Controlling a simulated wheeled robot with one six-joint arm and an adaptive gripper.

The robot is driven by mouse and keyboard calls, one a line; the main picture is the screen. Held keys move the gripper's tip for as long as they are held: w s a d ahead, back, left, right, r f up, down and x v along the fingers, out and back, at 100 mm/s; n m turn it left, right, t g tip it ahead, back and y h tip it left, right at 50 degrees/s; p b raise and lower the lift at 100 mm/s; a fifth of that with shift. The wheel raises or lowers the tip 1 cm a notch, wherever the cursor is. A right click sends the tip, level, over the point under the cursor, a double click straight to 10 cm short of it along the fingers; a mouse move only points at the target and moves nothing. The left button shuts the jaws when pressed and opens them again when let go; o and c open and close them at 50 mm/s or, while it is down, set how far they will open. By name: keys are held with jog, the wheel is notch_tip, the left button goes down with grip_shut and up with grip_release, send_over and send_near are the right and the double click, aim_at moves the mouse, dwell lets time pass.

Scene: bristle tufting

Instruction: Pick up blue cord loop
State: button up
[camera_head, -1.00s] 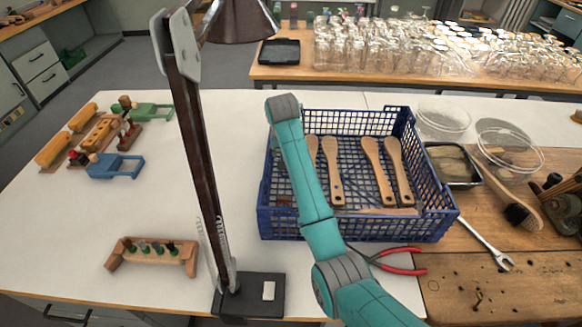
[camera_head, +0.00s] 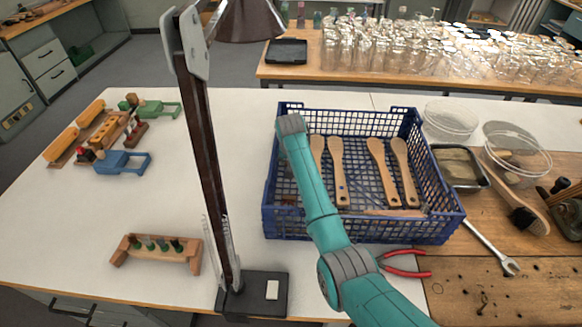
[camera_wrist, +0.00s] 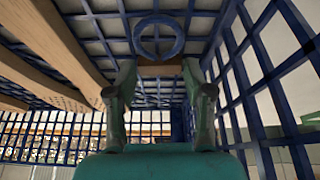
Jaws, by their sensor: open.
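A blue ring, the cord loop (camera_wrist: 158,36), lies on the mesh floor of the blue crate (camera_head: 436,228) in the wrist view. My gripper (camera_wrist: 160,76) is inside the crate with its two fingers spread apart. The loop shows beyond the fingertips, roughly centred between them, and nothing is held. A brown wooden piece (camera_wrist: 160,70) shows between the fingertips, just below the loop in the picture. In the head view my arm hides the gripper, and I cannot make out the loop there.
Several wooden brush handles (camera_head: 337,172) lie in the crate; some run close along the left in the wrist view. A crate wall (camera_wrist: 262,90) stands close on the right. Red-handled pliers (camera_head: 405,264) lie in front of the crate. A lamp post (camera_head: 208,165) stands to the left.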

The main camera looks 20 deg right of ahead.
jog(key=c, duration=0.5)
jog(key=shift+r, duration=0.1)
notch_tip(320, 180, up, 18)
jog(key=shift+f, duration=0.1)
dwell(0.5)
